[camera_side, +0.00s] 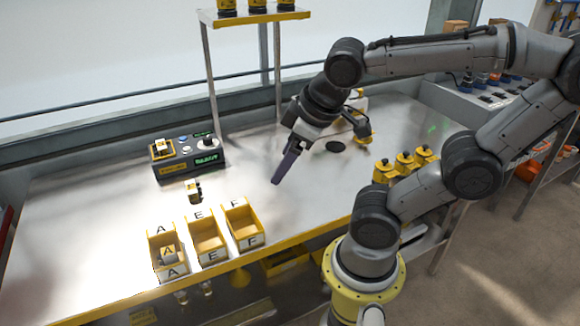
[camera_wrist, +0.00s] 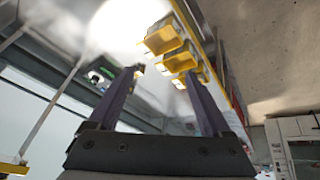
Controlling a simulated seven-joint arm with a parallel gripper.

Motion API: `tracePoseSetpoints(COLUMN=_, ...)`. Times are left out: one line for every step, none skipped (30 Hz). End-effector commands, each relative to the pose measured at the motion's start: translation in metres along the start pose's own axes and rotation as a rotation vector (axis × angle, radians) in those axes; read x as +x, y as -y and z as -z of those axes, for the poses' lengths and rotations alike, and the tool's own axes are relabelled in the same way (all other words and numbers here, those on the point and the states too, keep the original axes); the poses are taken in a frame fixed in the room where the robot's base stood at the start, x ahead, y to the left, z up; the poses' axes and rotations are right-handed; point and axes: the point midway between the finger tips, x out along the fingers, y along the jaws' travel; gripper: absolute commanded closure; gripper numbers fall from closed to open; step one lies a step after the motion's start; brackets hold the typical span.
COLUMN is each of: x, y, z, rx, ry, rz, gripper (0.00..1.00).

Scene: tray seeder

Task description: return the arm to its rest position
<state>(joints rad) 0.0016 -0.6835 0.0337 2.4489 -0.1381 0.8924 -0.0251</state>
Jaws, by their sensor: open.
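My gripper (camera_side: 284,170) hangs above the middle of the metal table, tilted down, with nothing seen between its fingers. In the wrist view its two dark purple fingers (camera_wrist: 165,92) stand wide apart with only background between them. My arm bends over from the base at the right front of the table.
Yellow bins marked A (camera_side: 154,240), E (camera_side: 199,220) and F (camera_side: 232,205) stand at the front left. A control box (camera_side: 190,163) sits behind them. Several yellow-capped items (camera_side: 404,163) stand right of my gripper. A raised shelf (camera_side: 255,17) stands at the back.

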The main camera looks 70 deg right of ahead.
Motion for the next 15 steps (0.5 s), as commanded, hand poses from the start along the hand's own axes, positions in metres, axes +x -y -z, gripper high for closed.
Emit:
tracePoseSetpoints(x=-0.004, y=0.009, z=-0.005, rx=0.043, ry=-0.020, rz=0.038, gripper=0.17)
tracePoseSetpoints(x=-0.005, y=0.014, z=-0.008, rx=0.063, ry=-0.028, rz=0.058, gripper=0.17)
tracePoseSetpoints(x=-0.007, y=0.018, z=-0.010, rx=0.084, ry=-0.036, rz=0.078, gripper=0.17)
tracePoseSetpoints(x=-0.008, y=0.021, z=-0.011, rx=0.096, ry=-0.040, rz=0.089, gripper=0.17)
tracePoseSetpoints(x=-0.008, y=0.023, z=-0.012, rx=0.105, ry=-0.042, rz=0.098, gripper=0.17)
tracePoseSetpoints(x=-0.009, y=0.025, z=-0.013, rx=0.112, ry=-0.043, rz=0.105, gripper=0.17)
tracePoseSetpoints(x=-0.009, y=0.025, z=-0.013, rx=0.115, ry=-0.044, rz=0.107, gripper=0.17)
tracePoseSetpoints(x=-0.009, y=0.025, z=-0.013, rx=0.116, ry=-0.044, rz=0.109, gripper=0.17)
tracePoseSetpoints(x=-0.009, y=0.025, z=-0.013, rx=0.116, ry=-0.043, rz=0.109, gripper=0.17)
tracePoseSetpoints(x=-0.009, y=0.025, z=-0.013, rx=0.116, ry=-0.043, rz=0.109, gripper=0.17)
tracePoseSetpoints(x=-0.009, y=0.025, z=-0.013, rx=0.115, ry=-0.043, rz=0.108, gripper=0.17)
tracePoseSetpoints(x=-0.009, y=0.025, z=-0.013, rx=0.115, ry=-0.043, rz=0.108, gripper=0.17)
tracePoseSetpoints(x=-0.009, y=0.025, z=-0.013, rx=0.115, ry=-0.043, rz=0.108, gripper=0.17)
tracePoseSetpoints(x=-0.009, y=0.025, z=-0.013, rx=0.114, ry=-0.043, rz=0.107, gripper=0.17)
tracePoseSetpoints(x=-0.009, y=0.025, z=-0.012, rx=0.114, ry=-0.043, rz=0.107, gripper=0.17)
